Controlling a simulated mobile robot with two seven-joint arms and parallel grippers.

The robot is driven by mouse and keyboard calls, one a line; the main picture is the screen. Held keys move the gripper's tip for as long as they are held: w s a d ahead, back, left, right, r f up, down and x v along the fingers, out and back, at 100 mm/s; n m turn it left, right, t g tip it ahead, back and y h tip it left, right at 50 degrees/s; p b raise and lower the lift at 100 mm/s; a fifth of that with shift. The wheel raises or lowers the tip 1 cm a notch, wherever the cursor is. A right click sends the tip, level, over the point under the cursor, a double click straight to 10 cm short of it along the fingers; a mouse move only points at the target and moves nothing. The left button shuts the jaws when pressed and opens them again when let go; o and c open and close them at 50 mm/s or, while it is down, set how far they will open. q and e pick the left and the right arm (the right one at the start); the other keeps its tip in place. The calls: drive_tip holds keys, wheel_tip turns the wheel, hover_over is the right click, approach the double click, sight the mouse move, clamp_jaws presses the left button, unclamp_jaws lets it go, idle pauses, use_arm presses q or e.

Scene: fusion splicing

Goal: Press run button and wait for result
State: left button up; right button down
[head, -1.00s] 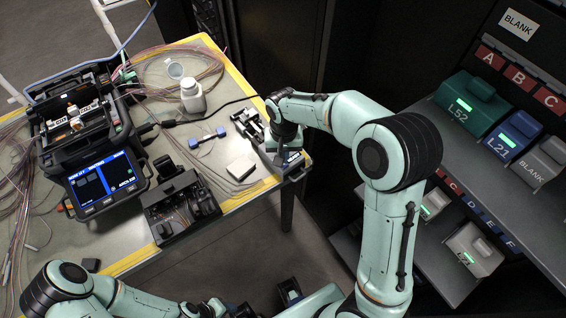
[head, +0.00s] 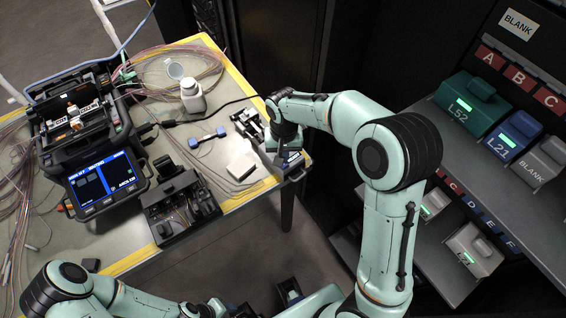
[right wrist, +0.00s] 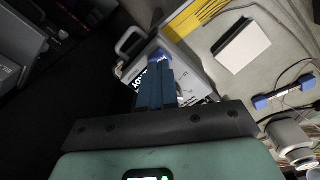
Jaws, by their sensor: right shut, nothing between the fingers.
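The run button cannot be made out. The fusion splicer (head: 103,187) stands at the left with its blue screen lit. My left arm shows along the bottom edge; its gripper is not visible.
A black tool (head: 180,207) stands between splicer and instrument. A white block (head: 241,167), a blue dumbbell-shaped piece (head: 207,139) and a white bottle (head: 192,97) are near the instrument. Loose fibres lie at the back and left. A rack of labelled modules (head: 470,108) stands at right.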

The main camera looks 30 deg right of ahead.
use_arm(q)
drive_tip(key=shift+s+f+b, duration=0.25)
drive_tip(key=shift+f+b, duration=0.3)
drive_tip(key=shift+f, duration=0.1)
use_arm(e)
drive_tip(key=shift+f, duration=0.95)
use_arm(q)
drive_tip(key=shift+r, duration=0.1)
use_arm(e)
drive_tip(key=shift+r, duration=0.1)
drive_tip(key=shift+r+p, duration=1.95)
drive_tip(key=shift+r, duration=1)
use_arm(q)
drive_tip(key=r, duration=0.1)
drive_tip(key=w+r, duration=0.1)
drive_tip(key=r, duration=0.1)
drive_tip(key=w+r, duration=0.1)
drive_tip(key=shift+w+r, duration=0.2)
drive_tip(key=shift+w, duration=0.05)
drive_tip(key=shift+s, duration=0.1)
use_arm(e)
drive_tip(key=shift+f, duration=0.1)
